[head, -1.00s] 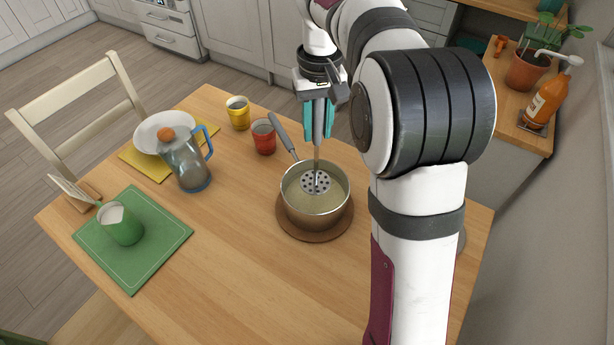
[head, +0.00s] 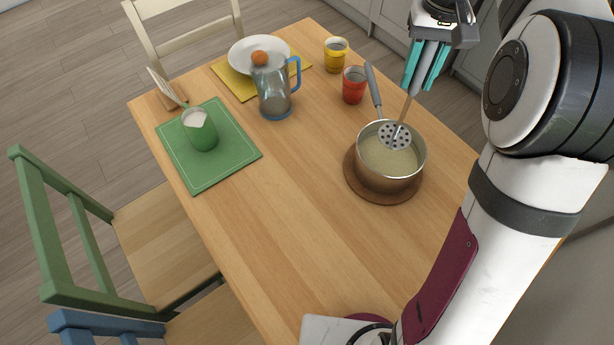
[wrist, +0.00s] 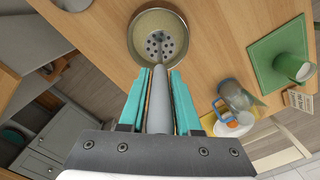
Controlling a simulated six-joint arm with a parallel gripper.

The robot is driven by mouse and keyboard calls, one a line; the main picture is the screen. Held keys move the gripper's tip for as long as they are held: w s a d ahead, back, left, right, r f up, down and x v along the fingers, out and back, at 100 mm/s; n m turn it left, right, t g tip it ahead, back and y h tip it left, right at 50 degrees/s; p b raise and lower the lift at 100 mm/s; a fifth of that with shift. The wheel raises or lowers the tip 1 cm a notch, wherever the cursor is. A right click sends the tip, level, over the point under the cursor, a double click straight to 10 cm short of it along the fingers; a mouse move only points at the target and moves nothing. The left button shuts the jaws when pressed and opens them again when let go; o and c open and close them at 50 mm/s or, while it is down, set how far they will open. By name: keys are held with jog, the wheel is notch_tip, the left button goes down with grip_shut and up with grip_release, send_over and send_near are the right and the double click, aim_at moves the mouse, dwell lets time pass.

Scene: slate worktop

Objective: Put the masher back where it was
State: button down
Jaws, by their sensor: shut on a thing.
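My gripper (head: 423,80) is shut on the grey handle of the masher (head: 395,136), whose round perforated plate hangs down. In the head view the plate overlaps the far rim of the steel pot (head: 385,180), apparently held over its opening. The pot holds pale mash and stands on a round brown mat (head: 353,180), its grey handle pointing back. In the wrist view the masher (wrist: 158,95) runs from between the teal fingers (wrist: 159,85) to its plate, in front of the pot (wrist: 135,42). The plate's exact height is unclear.
Left of the pot are a red cup (head: 354,88), a yellow cup (head: 336,55) and a blue-handled pitcher (head: 273,90). A green jug (head: 202,135) stands on a green mat (head: 235,160). The front middle of the table is clear.

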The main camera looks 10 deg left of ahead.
jog(key=s+a+f+n, duration=0.3)
jog(key=s+a+n, duration=0.8)
jog(key=s+a, duration=0.25)
jog(key=s+a+f, duration=0.3)
jog(key=a+f, duration=0.7)
jog(key=a, duration=0.1)
jog(key=shift+f, duration=0.45)
jog(key=c, duration=0.6)
grip_release()
